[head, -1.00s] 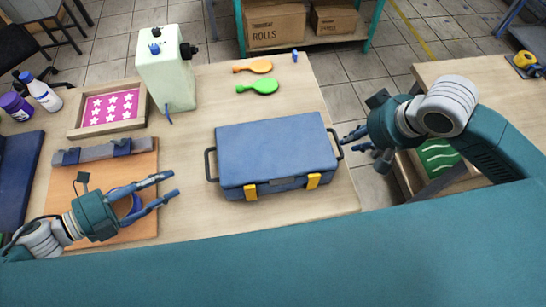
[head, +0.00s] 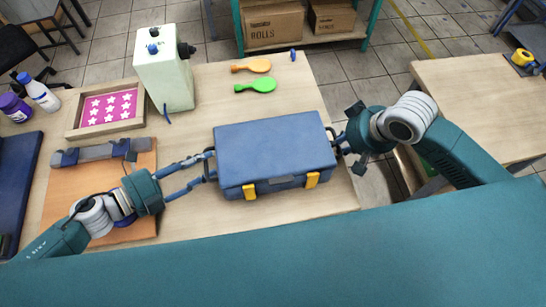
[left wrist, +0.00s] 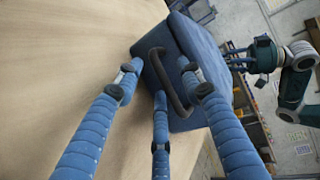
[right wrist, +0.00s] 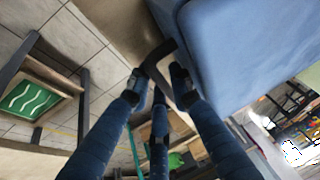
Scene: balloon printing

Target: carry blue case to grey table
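The blue case (head: 275,150) lies closed on the near wooden table, with yellow latches in front and a dark handle at each end. My left gripper (head: 198,166) is open at the left handle; in the left wrist view, its spread fingers reach around that handle (left wrist: 168,82). My right gripper (head: 346,143) is at the right handle; in the right wrist view, its fingers are apart on either side of that handle (right wrist: 157,62), and contact is unclear. No clearly grey tabletop is seen; another wooden table (head: 480,105) stands at the right.
A pale green machine (head: 165,75), an orange balloon (head: 252,65) and a green balloon (head: 258,85) are behind the case. A star tray (head: 105,109) and an orange board (head: 90,190) lie left. A floor gap separates the two tables.

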